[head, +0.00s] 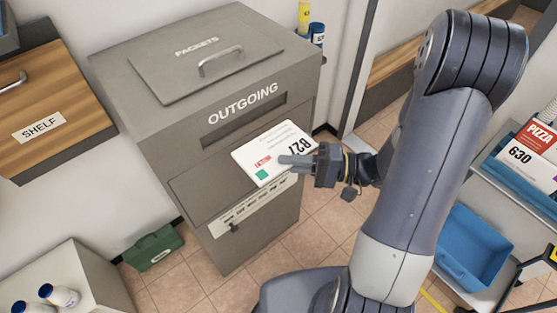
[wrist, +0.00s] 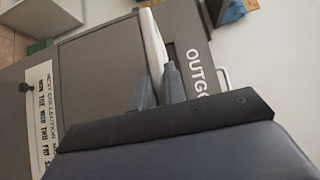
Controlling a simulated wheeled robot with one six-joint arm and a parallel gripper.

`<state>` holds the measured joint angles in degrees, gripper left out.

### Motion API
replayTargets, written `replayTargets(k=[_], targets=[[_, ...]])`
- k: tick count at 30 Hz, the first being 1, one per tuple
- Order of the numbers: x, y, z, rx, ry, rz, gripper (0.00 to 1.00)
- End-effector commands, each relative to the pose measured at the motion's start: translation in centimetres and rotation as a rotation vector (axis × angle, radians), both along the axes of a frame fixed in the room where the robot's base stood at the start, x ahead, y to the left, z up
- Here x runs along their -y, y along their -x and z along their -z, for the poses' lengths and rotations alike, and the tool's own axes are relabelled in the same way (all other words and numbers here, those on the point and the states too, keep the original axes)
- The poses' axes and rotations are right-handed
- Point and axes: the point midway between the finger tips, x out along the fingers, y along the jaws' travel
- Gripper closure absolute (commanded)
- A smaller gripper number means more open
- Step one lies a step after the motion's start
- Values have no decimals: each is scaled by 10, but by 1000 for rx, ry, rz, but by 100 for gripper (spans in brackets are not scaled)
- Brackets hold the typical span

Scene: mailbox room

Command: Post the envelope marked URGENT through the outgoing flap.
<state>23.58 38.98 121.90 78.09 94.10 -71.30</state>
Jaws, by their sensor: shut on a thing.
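The grey outgoing box (head: 160,120) stands in the middle of the head view, with OUTGOING lettered on its sloped upper face. A dark slot (head: 245,122) lies just below the lettering. My gripper (head: 287,160) is shut on a white envelope (head: 262,140) and holds it in front of the box, below the slot. The envelope bears a large "827", a small red mark too small to read and a green square. In the wrist view, the envelope (wrist: 152,38) shows nearly edge-on between the fingers (wrist: 159,88), beside the OUTGOING lettering. Whether it touches the box I cannot tell.
A PACKETS lid with a handle (head: 220,62) tops the box. A wooden shelf (head: 60,85) is at left. A green case (head: 153,248) lies on the floor.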

Motion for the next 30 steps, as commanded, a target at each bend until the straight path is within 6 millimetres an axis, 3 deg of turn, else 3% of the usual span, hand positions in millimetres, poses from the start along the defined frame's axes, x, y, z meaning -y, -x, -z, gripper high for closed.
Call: replayTargets(k=[30], targets=[[-39, -57, 1, 2, 0, -2, 100]])
